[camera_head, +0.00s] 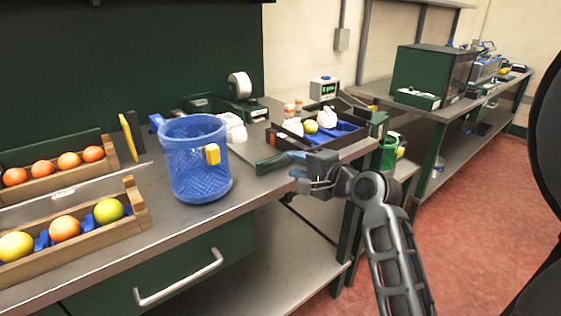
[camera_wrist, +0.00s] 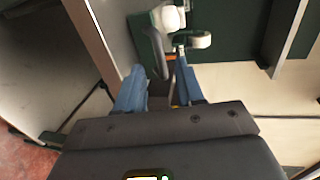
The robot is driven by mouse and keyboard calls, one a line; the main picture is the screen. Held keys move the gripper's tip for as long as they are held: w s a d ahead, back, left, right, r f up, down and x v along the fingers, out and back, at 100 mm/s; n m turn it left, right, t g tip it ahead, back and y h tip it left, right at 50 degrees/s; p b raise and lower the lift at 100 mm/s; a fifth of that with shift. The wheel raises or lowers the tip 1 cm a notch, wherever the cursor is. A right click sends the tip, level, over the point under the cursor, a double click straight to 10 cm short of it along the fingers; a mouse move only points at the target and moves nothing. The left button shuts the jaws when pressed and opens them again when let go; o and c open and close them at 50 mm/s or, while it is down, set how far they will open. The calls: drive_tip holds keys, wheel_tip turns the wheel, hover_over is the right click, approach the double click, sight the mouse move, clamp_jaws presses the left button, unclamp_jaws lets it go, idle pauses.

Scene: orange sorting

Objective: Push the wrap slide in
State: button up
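A dark tray (camera_head: 352,146) with a blue insert stands at the right end of the bench, holding white wrapped pieces (camera_head: 327,117) and a yellow-green fruit (camera_head: 310,127). A dark green bar (camera_head: 272,164) sticks out at its front left, by the bench edge; I take it to be the wrap slide, but cannot be sure. My gripper (camera_head: 294,165) has blue fingers just right of this bar. In the wrist view my gripper (camera_wrist: 159,92) shows its fingers apart, with a green part (camera_wrist: 150,50) beyond them. Whether a finger touches the bar cannot be told.
A blue mesh basket (camera_head: 195,165) with a yellow tag stands left of my gripper. Wooden racks of fruit (camera_head: 75,235) are further left. A white tape roll (camera_head: 240,86) stands behind. The bench edge and drawer handle (camera_head: 180,280) are in front; red floor is at right.

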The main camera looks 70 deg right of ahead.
sight(283, 160)
drive_tip(key=x, duration=0.6)
drive_tip(key=shift+w+d+f, duration=0.1)
drive_tip(key=shift+w+d, duration=0.05)
drive_tip(key=shift+w, duration=0.2)
drive_tip(key=shift+c, duration=0.2)
clamp_jaws()
